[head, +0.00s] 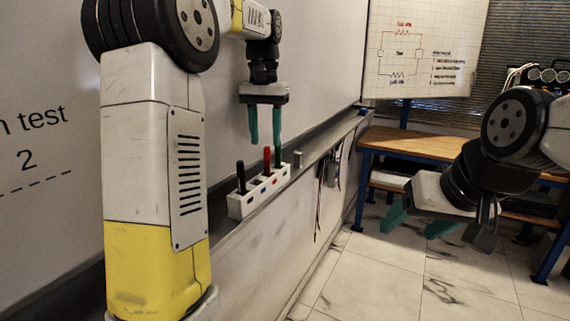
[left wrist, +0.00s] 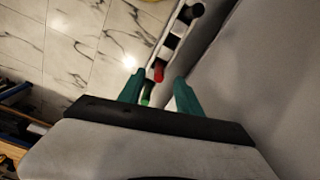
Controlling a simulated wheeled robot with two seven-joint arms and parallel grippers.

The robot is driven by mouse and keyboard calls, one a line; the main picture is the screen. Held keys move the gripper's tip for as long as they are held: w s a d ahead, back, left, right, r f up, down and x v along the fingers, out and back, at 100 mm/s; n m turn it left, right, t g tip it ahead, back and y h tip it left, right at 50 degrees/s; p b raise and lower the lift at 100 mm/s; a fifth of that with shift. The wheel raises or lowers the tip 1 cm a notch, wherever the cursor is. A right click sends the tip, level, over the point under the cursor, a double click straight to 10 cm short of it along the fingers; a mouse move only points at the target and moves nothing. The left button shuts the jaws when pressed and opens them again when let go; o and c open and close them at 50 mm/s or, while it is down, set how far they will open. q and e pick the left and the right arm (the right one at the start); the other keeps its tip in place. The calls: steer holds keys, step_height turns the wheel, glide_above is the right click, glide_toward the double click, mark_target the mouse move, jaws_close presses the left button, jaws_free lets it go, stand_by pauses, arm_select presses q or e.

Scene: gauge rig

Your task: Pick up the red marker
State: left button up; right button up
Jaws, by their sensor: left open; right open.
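The red marker (head: 266,162) stands upright in a white holder (head: 236,208) on the whiteboard's ledge. A black marker (head: 241,178) stands at the holder's near end and a green marker (head: 278,157) at its far end. My left gripper (head: 265,143) is open and points down above the holder's far part, empty. In the left wrist view the red marker (left wrist: 158,74) shows just beyond and between the fingertips, with the green marker (left wrist: 147,94) closer in. I cannot tell whether a finger touches a marker. My right gripper (head: 416,220) is open and empty, away to the right.
The whiteboard (head: 300,60) rises right behind the ledge (head: 325,143). Cables (head: 321,185) hang below the ledge's far part. A wooden table (head: 420,145) stands at the back right, near my right arm. The tiled floor (head: 375,280) between is clear.

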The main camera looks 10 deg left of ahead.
mark_target(267, 162)
arm_select(q)
steer(key=shift+w+f, duration=0.15)
steer(key=shift+f, duration=0.1)
step_height(267, 162, down, 7)
steer(key=shift+w+d+f, duration=0.1)
steer(key=shift+f, duration=0.05)
jaws_close()
